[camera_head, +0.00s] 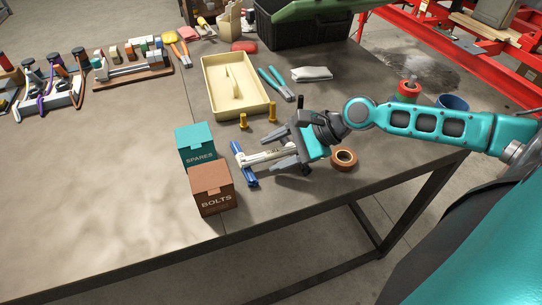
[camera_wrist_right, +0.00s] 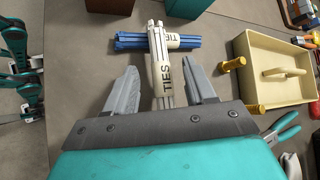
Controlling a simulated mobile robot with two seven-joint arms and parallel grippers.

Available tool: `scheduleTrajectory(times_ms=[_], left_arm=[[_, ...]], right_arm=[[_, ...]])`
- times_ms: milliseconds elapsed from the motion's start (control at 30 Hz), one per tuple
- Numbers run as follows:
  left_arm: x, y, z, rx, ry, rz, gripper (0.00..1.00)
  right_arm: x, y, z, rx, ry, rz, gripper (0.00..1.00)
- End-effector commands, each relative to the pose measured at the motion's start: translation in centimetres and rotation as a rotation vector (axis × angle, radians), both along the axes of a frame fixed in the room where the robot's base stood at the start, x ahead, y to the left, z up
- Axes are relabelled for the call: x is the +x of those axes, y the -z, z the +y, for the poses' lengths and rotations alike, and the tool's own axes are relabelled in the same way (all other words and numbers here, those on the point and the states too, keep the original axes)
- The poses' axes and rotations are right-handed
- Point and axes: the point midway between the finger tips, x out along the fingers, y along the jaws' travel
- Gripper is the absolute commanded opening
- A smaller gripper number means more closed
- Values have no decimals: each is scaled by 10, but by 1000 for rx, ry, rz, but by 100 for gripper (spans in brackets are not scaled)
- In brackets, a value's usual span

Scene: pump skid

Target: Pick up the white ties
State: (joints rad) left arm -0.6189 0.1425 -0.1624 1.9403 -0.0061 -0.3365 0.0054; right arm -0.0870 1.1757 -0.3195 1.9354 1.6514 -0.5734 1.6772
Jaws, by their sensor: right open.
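The white ties (camera_head: 266,157) are a bundle with a TIES label, lying on the table. They also show in the right wrist view (camera_wrist_right: 160,75), with their far end crossing over the blue ties (camera_wrist_right: 131,42). The blue ties (camera_head: 250,178) lie crosswise beside the boxes. My right gripper (camera_head: 281,148) is open, with one finger on each side of the white ties. In the right wrist view a gap shows between the bundle and both fingers (camera_wrist_right: 160,88). My left gripper does not show in the head view.
The teal SPARES box (camera_head: 196,145) and brown BOLTS box (camera_head: 212,190) stand just beyond the ties. Two yellow bolts (camera_head: 272,112) stand near a cream tray (camera_head: 262,106). A copper-coloured tape roll (camera_head: 344,159) lies behind the gripper. The table's front left is bare.

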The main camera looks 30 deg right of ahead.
Motion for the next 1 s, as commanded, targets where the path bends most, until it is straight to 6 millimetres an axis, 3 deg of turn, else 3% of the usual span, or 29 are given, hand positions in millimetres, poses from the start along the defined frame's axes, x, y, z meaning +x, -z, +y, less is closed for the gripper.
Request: scheduleTrajectory(times_ms=[367, 933, 1000], left_arm=[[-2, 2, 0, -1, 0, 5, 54], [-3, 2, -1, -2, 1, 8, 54], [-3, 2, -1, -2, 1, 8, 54]], right_arm=[[4, 4, 4, -1, 0, 0, 55], [4, 4, 4, -1, 0, 0, 1], [4, 4, 4, -1, 0, 0, 0]])
